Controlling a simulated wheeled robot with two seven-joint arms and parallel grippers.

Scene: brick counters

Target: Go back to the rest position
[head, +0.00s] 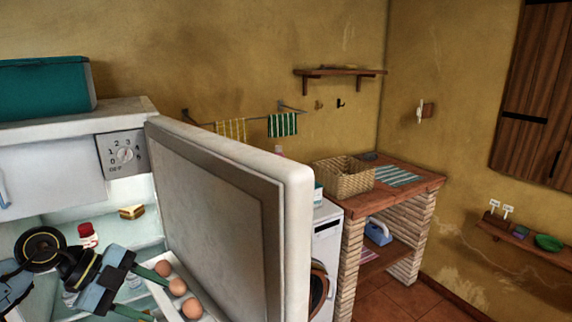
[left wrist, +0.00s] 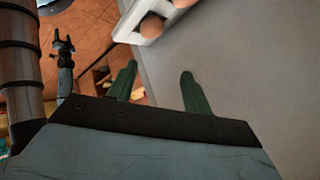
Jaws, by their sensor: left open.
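My left gripper (head: 158,297) is in front of the open fridge at the lower left of the head view. Its green fingers are apart with nothing between them, beside the egg rack on the inside of the fridge door (head: 298,240). In the left wrist view the two fingers (left wrist: 159,78) show spread against a plain grey surface, and the white egg rack (left wrist: 127,30) with eggs is beyond them. My right gripper is not seen in the head view.
The door stands wide open. Eggs (head: 178,287) sit in its rack. A red-capped container (head: 87,236) and a sandwich-like item (head: 131,212) are on the fridge shelf. A brick counter (head: 408,205) with a wicker basket (head: 343,180) stands beyond a white washing machine (head: 327,240). Floor shows at lower right.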

